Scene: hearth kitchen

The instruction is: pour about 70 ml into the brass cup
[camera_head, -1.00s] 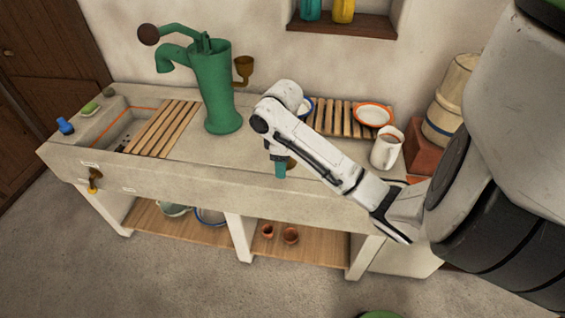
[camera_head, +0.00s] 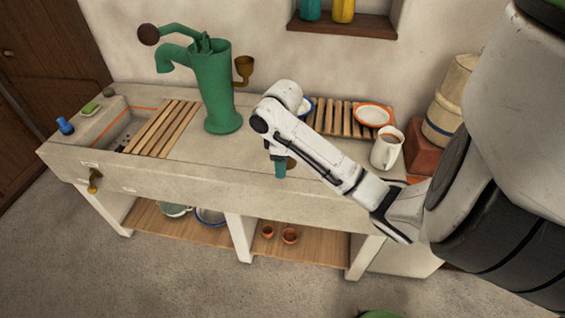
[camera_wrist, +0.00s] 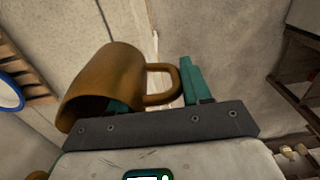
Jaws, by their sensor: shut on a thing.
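My gripper (camera_head: 280,169) hangs above the front part of the stone counter. In the wrist view it (camera_wrist: 157,88) is shut on a brass-coloured cup (camera_wrist: 107,78) with a loop handle. One teal finger is to the right of the handle; the other is partly hidden behind the cup. The cup's mouth faces the lower left of that view; its inside is mostly hidden. In the head view only a small brown part of the cup (camera_head: 291,163) shows beside the fingers.
A wooden rack (camera_head: 342,117) and a red-rimmed plate (camera_head: 373,115) are at the back right. A slatted board (camera_head: 165,128) lies over the left basin.

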